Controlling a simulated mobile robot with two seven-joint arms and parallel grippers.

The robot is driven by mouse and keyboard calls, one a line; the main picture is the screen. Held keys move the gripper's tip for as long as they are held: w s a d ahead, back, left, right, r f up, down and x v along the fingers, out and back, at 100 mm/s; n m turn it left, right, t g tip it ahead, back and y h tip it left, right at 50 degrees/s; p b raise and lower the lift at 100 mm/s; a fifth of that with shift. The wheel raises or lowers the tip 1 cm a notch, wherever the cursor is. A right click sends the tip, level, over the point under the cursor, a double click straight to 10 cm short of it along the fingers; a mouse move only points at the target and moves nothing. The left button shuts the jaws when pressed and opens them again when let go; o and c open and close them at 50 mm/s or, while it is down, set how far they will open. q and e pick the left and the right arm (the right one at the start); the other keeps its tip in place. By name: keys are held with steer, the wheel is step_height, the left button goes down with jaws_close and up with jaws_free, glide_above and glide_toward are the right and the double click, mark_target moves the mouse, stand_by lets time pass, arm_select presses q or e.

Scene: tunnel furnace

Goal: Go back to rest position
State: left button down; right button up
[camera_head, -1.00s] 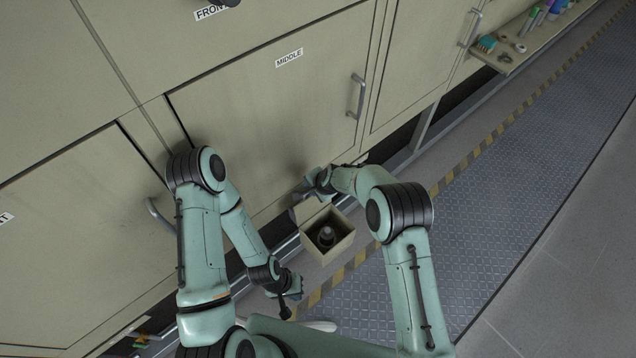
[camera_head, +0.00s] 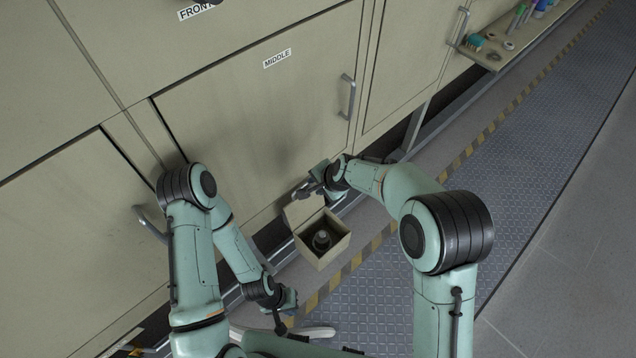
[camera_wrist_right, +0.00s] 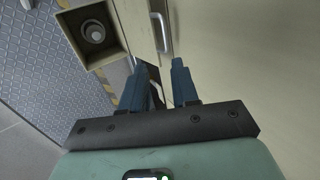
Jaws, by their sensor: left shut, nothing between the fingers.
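My left gripper (camera_head: 289,298) is low in the head view, shut and empty, in front of the panels near the floor. My right gripper (camera_head: 312,186) is beside the upper edge of an open beige box (camera_head: 338,247). In the right wrist view its two blue-grey fingers (camera_wrist_right: 160,66) stand apart with nothing between them. The box also shows there at the upper left (camera_wrist_right: 121,42), off to the side of the fingers. A dark round object (camera_head: 322,240) sits inside the box.
Large beige furnace panels with a MIDDLE label (camera_head: 277,58) and a metal handle (camera_head: 347,97) stand close in front. A shelf with several small items (camera_head: 492,57) is at the upper right. A metal walkway (camera_head: 500,170) with a striped edge runs along the right.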

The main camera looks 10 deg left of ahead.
stand_by(0.3)
steer(key=s+d+f+n+g+h, duration=0.1)
steer(key=s+d+f, duration=0.5)
steer(key=d+f, duration=0.3)
steer(key=s+d+f+g+h, duration=0.1)
steer(key=s+d+f, duration=0.4)
steer(key=d+f, duration=0.35)
steer(key=s+d+f+n+g, duration=0.1)
steer(key=s+d+f, duration=0.1)
steer(key=s, duration=0.7)
steer(key=s+d+f+n+g+y, duration=0.1)
steer(key=s+d+f, duration=0.2)
steer(key=s, duration=0.7)
steer(key=shift+f, duration=0.1)
